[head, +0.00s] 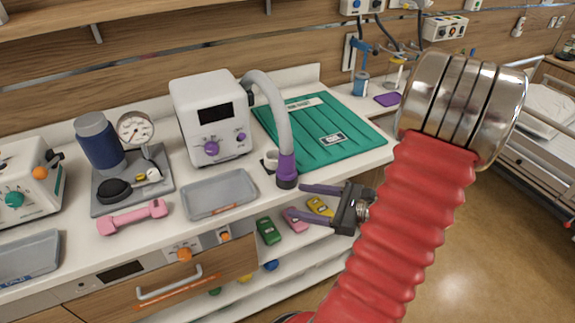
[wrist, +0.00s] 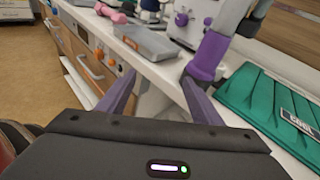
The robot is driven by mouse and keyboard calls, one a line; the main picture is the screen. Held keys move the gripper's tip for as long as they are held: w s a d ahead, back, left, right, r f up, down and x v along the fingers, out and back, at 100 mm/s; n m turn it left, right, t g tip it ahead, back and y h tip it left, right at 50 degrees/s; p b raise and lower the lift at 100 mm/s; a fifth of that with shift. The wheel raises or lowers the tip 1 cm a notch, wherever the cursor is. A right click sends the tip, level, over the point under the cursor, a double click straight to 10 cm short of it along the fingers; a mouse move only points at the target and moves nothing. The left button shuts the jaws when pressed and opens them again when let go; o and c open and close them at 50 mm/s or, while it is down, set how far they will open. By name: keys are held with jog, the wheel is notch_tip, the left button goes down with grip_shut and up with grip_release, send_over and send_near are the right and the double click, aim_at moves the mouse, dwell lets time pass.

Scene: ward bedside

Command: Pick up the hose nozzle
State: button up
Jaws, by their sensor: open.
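The hose nozzle (head: 286,168) is a purple collar with a dark tip on the end of a grey hose. The hose arches down from the white machine, and the nozzle hangs at the counter's front edge. My gripper (head: 296,200) is open and empty, just below and to the right of the nozzle, its two purple fingers pointing left. In the wrist view, the nozzle (wrist: 208,57) is upright beyond the right fingertip, not between the fingers of my gripper (wrist: 158,77). Its lower end is partly hidden by that finger.
The white machine (head: 211,120) stands behind on the counter. A grey tray (head: 220,194) lies left of the nozzle, and a green mat (head: 340,150) to its right. A pink dumbbell (head: 132,217) lies further left. Small coloured items, including a green one (head: 268,230), sit below the counter edge.

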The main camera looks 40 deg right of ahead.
aim_at(293, 166)
jog(key=w+d+r+m+t+h, duration=0.1)
jog(key=d+r+m+t+h, duration=0.1)
jog(key=d, duration=0.4)
jog(key=shift+r+m+t+h, duration=0.4)
jog(key=shift+r+m+t, duration=0.45)
jog(key=shift+m, duration=0.25)
jog(key=shift+w, duration=0.1)
jog(key=shift+w+a, duration=0.3)
jog(key=shift+w, duration=1.1)
jog(key=shift+w+a, duration=0.25)
jog(key=shift+w, duration=1.15)
jog(key=shift+w+a, duration=0.3)
jog(key=shift+w, duration=1.1)
jog(key=shift+w+a, duration=0.25)
jog(key=shift+w, duration=1.05)
jog(key=shift+w+a, duration=0.25)
jog(key=shift+w, duration=1.05)
jog(key=shift+c, duration=0.4)
